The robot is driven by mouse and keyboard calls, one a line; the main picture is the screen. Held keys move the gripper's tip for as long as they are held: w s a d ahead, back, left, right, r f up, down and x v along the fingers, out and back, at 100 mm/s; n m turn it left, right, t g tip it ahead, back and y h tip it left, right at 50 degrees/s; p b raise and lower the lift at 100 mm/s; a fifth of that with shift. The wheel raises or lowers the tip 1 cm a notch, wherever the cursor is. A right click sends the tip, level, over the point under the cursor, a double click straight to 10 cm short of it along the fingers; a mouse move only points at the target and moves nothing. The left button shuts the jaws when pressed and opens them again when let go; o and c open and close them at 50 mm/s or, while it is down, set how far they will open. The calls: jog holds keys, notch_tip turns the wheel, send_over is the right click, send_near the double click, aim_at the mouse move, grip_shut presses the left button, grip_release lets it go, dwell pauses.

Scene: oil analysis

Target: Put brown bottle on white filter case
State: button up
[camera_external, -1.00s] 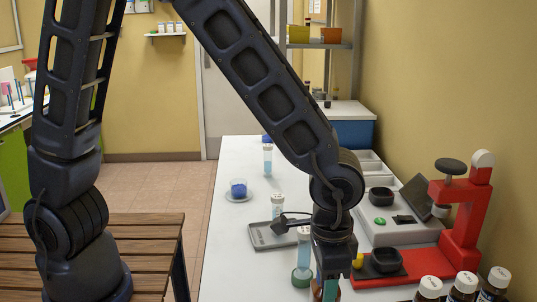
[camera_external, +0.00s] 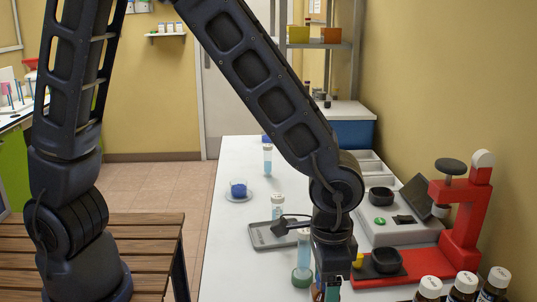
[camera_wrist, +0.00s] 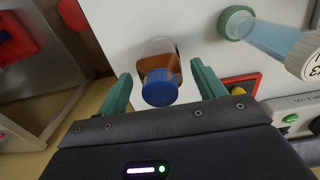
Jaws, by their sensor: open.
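A brown bottle (camera_wrist: 158,62) with a blue cap (camera_wrist: 160,88) stands on the white table in the wrist view. I cannot identify the white filter case with certainty in either view.
A clear tube (camera_external: 304,250) in a round green base (camera_external: 302,277) stands close left of my gripper. A red stand (camera_external: 463,225) and several dark bottles (camera_external: 463,288) are on the right. The table's left side is mostly free.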

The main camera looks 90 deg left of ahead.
notch_tip(320, 180, up, 11)
jog(key=shift+f, duration=0.1)
jog(key=s+a+r+t, duration=0.2)
jog(key=s+a+r, duration=0.6)
jog(key=s+r, duration=0.35)
jog(key=s+a+r+t, duration=0.1)
jog(key=s+a, duration=0.1)
jog(key=s, duration=0.5)
jog(key=s+a+r+t, duration=0.1)
jog(key=s+a, duration=0.1)
jog(key=s, duration=0.5)
jog(key=shift+s+r+t, duration=0.3)
jog(key=shift+r, duration=0.1)
